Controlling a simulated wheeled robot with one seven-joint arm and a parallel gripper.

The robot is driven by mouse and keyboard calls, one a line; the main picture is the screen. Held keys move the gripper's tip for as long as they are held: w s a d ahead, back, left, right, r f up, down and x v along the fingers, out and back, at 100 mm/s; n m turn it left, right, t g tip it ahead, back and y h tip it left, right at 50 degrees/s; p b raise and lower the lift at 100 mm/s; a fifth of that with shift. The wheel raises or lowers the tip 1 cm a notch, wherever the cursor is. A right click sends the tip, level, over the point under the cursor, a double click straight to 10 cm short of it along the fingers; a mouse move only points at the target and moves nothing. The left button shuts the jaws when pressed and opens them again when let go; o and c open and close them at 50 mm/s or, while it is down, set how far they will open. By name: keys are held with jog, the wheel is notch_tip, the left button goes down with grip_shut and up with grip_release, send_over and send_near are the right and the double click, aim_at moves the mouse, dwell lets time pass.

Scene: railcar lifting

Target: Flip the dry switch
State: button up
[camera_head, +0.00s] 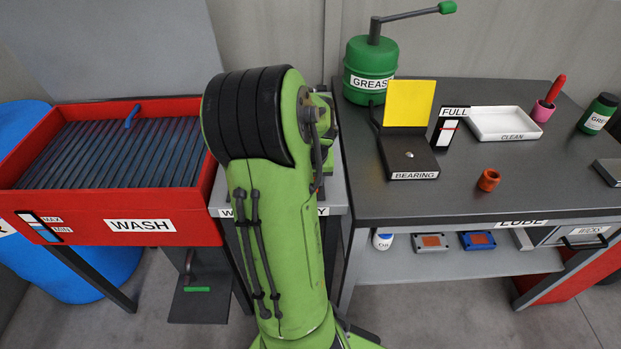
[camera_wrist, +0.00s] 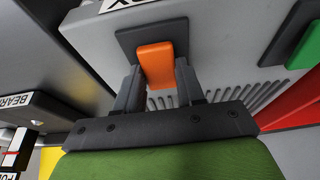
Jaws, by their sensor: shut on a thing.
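The dry switch is an orange lever (camera_wrist: 156,62) on a dark square plate, fixed to the grey panel (camera_wrist: 90,35) below a partly cut-off white label. It shows only in the wrist view; in the head view my own green arm hides it. My gripper (camera_wrist: 158,72) has its two dark fingers on either side of the orange lever, shut on it. The lever's outer end sits between the fingertips.
A green lever (camera_wrist: 308,46) on another dark plate is to the right of the orange one. Vent slots (camera_wrist: 225,93) lie below. In the head view, the red wash basin (camera_head: 105,215) is at left and the lube table (camera_head: 450,200) at right.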

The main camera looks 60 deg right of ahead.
jog(key=o, duration=1)
jog(key=shift+o, duration=0.2)
jog(key=p+v, duration=0.4)
jog(key=v, duration=1.1)
jog(key=shift+r+p, duration=0.35)
jog(key=shift+p, duration=0.05)
jog(key=w+a+r+n+t+y+p, duration=0.1)
jog(key=w+a+r+n, duration=0.15)
jog(key=a, duration=0.45)
jog(key=w+a+r+n+t+y, duration=0.1)
jog(key=w+a+n, duration=0.15)
jog(key=a, duration=0.45)
jog(key=w+a+r+n+t+y+p, duration=0.1)
jog(key=w+a+r+n, duration=0.15)
jog(key=a, duration=0.55)
jog(key=s+a+n, duration=0.5)
jog(key=a, duration=0.4)
jog(key=shift+a+f+t, duration=0.3)
jog(key=shift+f+t, duration=0.1)
jog(key=shift+f, duration=0.05)
